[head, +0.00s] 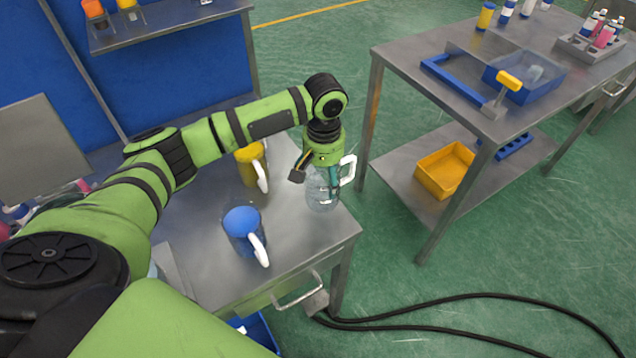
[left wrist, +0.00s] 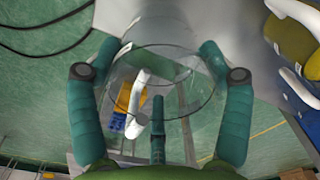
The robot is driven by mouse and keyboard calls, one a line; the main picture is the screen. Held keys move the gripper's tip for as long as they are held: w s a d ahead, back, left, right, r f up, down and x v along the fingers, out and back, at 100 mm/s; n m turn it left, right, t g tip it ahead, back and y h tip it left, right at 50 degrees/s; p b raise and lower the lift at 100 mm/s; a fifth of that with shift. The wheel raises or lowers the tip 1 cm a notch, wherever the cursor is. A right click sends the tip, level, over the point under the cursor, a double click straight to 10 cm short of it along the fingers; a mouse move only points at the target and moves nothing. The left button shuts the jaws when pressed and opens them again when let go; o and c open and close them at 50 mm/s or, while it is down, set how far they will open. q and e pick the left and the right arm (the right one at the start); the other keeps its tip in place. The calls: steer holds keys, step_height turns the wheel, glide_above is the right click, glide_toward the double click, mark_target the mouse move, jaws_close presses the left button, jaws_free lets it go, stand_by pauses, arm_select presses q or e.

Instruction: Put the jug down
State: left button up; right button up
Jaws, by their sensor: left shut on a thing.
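A clear jug (head: 322,198) with a white handle (head: 348,170) is upright at the right edge of the steel table (head: 205,272). My left gripper (head: 327,180) comes down on it from above and is shut on it. I cannot tell whether the jug's base touches the table top. My right gripper is not in view.
A blue jug (head: 240,228) and a yellow jug (head: 249,170) stand left of the clear one, handles toward the right. A second steel table (head: 420,75) with trays and bottles stands across a floor gap. Black cables (head: 450,300) lie on the green floor.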

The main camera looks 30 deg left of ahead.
arm_select(q)
steer(key=shift+s+a+f, duration=0.1)
steer(key=shift+a+f, duration=0.35)
steer(key=shift+a, duration=0.1)
steer(key=shift+f+p, duration=0.5)
steer(key=shift+f, duration=1.4)
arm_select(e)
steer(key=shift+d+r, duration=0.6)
arm_select(q)
steer(key=shift+f, duration=0.15)
steer(key=o, duration=1.6)
steer(key=shift+o, duration=0.2)
step_height(320, 180, up, 12)
steer(key=b, duration=0.2)
steer(key=shift+r, duration=0.2)
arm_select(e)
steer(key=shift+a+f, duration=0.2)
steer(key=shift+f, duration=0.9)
arm_select(q)
steer(key=shift+d, duration=0.1)
